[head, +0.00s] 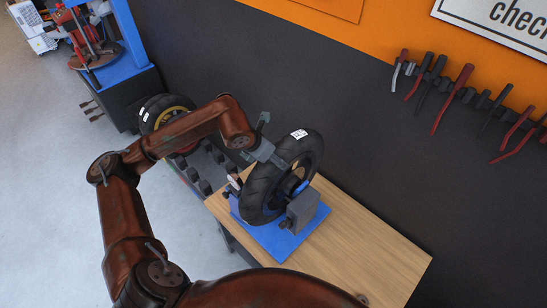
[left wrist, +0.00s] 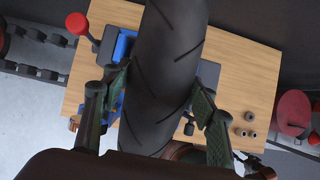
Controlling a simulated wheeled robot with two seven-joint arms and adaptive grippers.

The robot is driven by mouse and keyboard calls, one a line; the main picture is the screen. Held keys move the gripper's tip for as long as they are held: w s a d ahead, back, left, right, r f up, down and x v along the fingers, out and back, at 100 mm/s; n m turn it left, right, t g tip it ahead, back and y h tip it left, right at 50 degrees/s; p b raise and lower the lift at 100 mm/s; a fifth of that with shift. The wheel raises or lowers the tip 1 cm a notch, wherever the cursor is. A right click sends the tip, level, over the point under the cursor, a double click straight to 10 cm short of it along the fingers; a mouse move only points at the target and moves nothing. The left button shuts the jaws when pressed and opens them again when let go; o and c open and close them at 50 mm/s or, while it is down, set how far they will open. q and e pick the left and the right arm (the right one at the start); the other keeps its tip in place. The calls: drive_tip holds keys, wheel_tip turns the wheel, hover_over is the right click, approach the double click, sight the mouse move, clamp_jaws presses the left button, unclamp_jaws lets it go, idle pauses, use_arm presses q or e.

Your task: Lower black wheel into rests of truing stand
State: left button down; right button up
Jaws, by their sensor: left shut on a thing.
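The black wheel (head: 262,188) stands upright over the blue truing stand (head: 275,238) on the wooden table. My left gripper (head: 272,150) is shut on the tyre near its top. In the left wrist view the tyre (left wrist: 160,75) passes between the two fingers of the gripper (left wrist: 162,92), with a finger pad on each side. The stand's blue base and a grey upright (head: 301,208) show beside the wheel. The tyre hides the other side, and I cannot tell whether the axle touches the rests. My right gripper is not in view.
Another wheel (head: 165,112) stands on a rack at left, near a blue-framed machine (head: 128,50). Tools (head: 455,95) hang on the wall.

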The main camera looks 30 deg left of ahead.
use_arm(q)
drive_tip(key=shift+f, duration=0.1)
idle(0.5)
drive_tip(key=c, duration=0.7)
unclamp_jaws()
drive_tip(key=shift+s, duration=0.1)
drive_tip(key=shift+s+f, duration=0.15)
drive_tip(key=shift+f, duration=0.25)
drive_tip(key=shift+s+a+r, duration=0.1)
drive_tip(key=shift+a+r, duration=0.05)
drive_tip(key=shift+r, duration=0.25)
drive_tip(key=v, duration=1.1)
drive_tip(key=shift+r, duration=0.4)
